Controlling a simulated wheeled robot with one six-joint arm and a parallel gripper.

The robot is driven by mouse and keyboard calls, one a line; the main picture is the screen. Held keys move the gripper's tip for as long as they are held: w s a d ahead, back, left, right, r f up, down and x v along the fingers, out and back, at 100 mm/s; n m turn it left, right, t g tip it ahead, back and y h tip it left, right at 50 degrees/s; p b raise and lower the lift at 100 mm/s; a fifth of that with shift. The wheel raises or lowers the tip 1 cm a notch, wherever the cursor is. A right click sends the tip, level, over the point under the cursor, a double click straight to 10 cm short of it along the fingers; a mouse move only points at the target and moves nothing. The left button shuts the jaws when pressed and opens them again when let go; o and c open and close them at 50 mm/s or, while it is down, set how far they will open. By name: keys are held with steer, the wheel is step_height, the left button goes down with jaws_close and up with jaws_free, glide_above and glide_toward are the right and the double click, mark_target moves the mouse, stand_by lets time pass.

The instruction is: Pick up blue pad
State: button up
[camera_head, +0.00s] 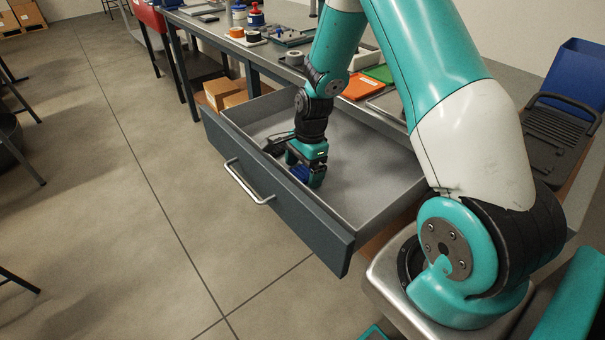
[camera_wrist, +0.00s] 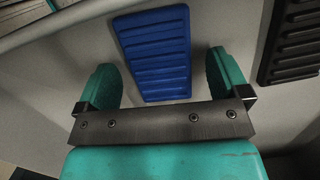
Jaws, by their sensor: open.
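The blue pad (camera_wrist: 155,55) is a ribbed rectangular block lying on the grey floor of an open drawer. In the wrist view it sits between and beyond the two teal fingers of my gripper (camera_wrist: 165,85), with a gap visible on its left side and a smaller one on its right. My gripper is open and holds nothing. In the head view my gripper (camera_head: 304,178) is low inside the drawer, near its front wall, and only a small part of the blue pad (camera_head: 299,173) shows beside the fingers.
The drawer (camera_head: 372,190) is pulled out, with raised walls around. A black ribbed pad (camera_wrist: 290,40) lies to the right in the wrist view. A workbench (camera_head: 215,30) carries bottles and tools. Cardboard boxes (camera_head: 222,92) stand behind the drawer. The floor at left is mostly clear.

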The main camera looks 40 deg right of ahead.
steer(key=c, duration=1)
steer(key=shift+r, duration=0.2)
